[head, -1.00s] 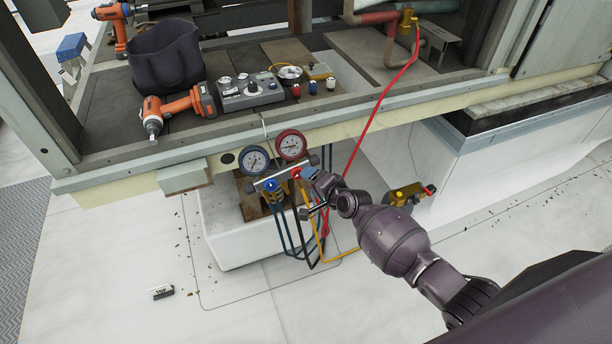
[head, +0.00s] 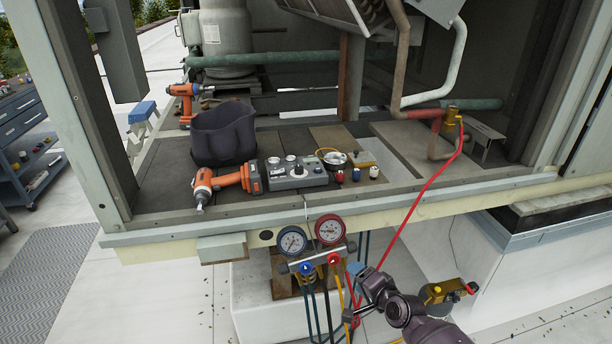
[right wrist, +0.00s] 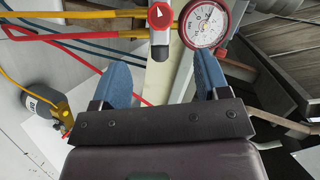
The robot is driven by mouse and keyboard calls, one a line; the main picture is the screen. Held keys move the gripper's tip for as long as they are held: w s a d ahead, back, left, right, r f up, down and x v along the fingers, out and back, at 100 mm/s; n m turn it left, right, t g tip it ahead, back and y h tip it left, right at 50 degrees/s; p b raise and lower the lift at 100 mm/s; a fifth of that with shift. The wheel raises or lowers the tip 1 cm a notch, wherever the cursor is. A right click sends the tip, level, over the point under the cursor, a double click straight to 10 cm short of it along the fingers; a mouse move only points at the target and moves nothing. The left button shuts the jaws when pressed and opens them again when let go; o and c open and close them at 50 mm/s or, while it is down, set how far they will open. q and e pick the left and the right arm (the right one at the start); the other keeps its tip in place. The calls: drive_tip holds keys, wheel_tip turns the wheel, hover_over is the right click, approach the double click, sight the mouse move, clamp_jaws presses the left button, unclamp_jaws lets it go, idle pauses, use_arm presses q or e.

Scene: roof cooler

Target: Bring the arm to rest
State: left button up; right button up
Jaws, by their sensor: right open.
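My right gripper (head: 354,282) is at the lower middle of the head view, just right of and below the gauge manifold (head: 316,258). In the right wrist view its two blue fingers (right wrist: 158,85) stand wide apart with nothing held between them. The red knob (right wrist: 161,17) and the red-rimmed gauge (right wrist: 205,22) of the manifold are beyond the fingertips. In the head view the manifold hangs below the cooler's edge, with a blue-rimmed gauge (head: 292,241), a red-rimmed gauge (head: 330,230), a blue knob (head: 306,267) and a red knob (head: 334,260). My left gripper is not in view.
A red hose (head: 421,197) runs from a brass valve up right down past my right gripper. An orange drill (head: 225,183), a grey control box (head: 295,173) and a dark bag (head: 224,134) are on the ledge.

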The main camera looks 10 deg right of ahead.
drive_tip(key=s+r+n+t+h, duration=0.1)
drive_tip(key=s+r+n, duration=0.4)
drive_tip(key=n, duration=0.6)
drive_tip(key=s+d+f+g+h, duration=0.1)
drive_tip(key=s+d+f, duration=0.1)
drive_tip(key=s, duration=0.9)
drive_tip(key=s+d+f+n+g+h, duration=0.1)
drive_tip(key=s+f, duration=0.3)
drive_tip(key=s, duration=0.7)
drive_tip(key=shift+s+d+f+h, duration=0.25)
drive_tip(key=shift+d+h, duration=0.1)
drive_tip(key=shift+h, duration=0.45)
